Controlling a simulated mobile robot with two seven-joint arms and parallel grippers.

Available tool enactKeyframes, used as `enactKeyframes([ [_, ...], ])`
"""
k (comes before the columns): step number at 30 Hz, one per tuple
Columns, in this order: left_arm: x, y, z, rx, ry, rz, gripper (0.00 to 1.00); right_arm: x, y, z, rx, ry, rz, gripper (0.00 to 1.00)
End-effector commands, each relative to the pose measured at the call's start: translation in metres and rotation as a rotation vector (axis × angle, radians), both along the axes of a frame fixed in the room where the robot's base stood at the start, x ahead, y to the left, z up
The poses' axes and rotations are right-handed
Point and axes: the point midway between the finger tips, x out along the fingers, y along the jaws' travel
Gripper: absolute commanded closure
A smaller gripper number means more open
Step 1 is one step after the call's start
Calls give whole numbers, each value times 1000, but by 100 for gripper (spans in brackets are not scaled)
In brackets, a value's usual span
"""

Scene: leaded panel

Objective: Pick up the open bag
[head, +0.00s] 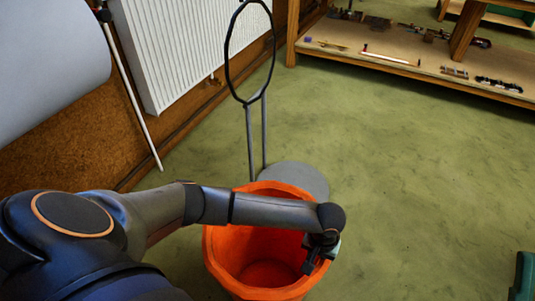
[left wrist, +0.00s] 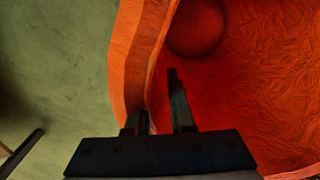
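The open bag is orange (head: 222,250) and stands upright on the green floor at the lower middle of the head view, mouth up. My left arm reaches across its mouth, and my left gripper (head: 318,255) points down at its right rim. In the left wrist view the bag's wall (left wrist: 137,50) runs between the fingers of my left gripper (left wrist: 158,100). One finger is inside the bag, and the other is on the outer side, partly hidden by the wall. The fingers are apart, with a gap visible. My right gripper is not in view.
A stand with a black ring (head: 229,55) and a grey round base (head: 305,178) is just behind the bag. A white radiator (head: 190,45) is on the left wall. A wooden shelf (head: 400,72) with tools is at the back right.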

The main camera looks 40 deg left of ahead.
Motion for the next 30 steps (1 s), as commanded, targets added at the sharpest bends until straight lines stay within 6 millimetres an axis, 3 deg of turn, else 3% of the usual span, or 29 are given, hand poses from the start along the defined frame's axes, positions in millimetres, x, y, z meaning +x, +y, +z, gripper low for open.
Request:
enactKeyframes([
  [5,0,0,0,0,0,0,100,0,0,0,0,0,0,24],
  [30,0,-1,0,-5,-1,0,100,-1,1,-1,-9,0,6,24],
])
